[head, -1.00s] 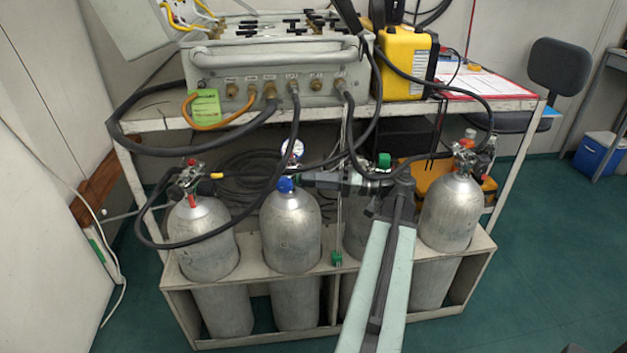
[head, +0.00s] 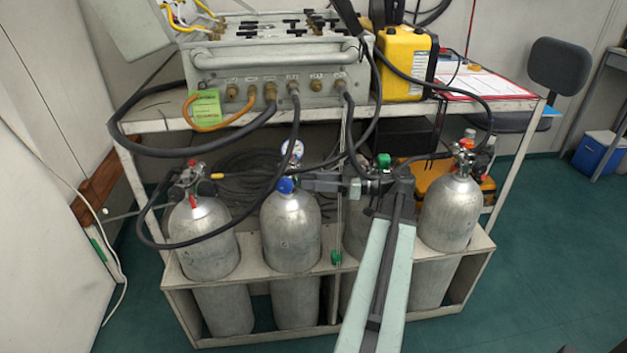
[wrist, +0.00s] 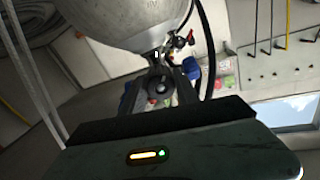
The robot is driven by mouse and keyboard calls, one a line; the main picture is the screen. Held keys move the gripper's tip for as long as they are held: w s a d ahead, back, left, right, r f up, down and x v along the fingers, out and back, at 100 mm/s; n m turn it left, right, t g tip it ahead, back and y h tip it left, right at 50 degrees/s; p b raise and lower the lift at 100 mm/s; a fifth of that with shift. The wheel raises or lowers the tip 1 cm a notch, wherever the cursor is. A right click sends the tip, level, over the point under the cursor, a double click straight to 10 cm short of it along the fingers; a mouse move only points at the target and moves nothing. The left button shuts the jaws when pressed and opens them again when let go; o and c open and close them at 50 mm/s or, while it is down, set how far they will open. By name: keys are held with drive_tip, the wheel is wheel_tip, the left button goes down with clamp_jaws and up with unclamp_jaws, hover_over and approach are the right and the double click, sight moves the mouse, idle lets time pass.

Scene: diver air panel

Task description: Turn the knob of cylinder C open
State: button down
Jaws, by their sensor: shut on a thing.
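Several grey cylinders stand in a row in the rack, and I cannot read a letter for certain on any of them. The second cylinder from the left (head: 290,235) has a blue knob (head: 286,186) on its valve. My gripper (head: 299,183) reaches it from the right, with its fingers at the knob. In the wrist view my gripper (wrist: 158,90) is shut around a dark round part below the cylinder's shoulder (wrist: 140,20), with blue (wrist: 127,98) beside the left finger. The knob's turned position is hard to tell.
Black hoses (head: 285,145) loop close around the valves from the air panel (head: 280,70) above. The rack (head: 250,270) encloses the cylinders. My arm passes in front of the third cylinder (head: 357,232); the right cylinder (head: 448,215) stands beside it.

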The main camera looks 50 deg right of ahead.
drive_tip(key=shift+s+a+f+n, duration=0.1)
drive_tip(key=shift+n, duration=0.4)
drive_tip(key=c, duration=0.9)
unclamp_jaws()
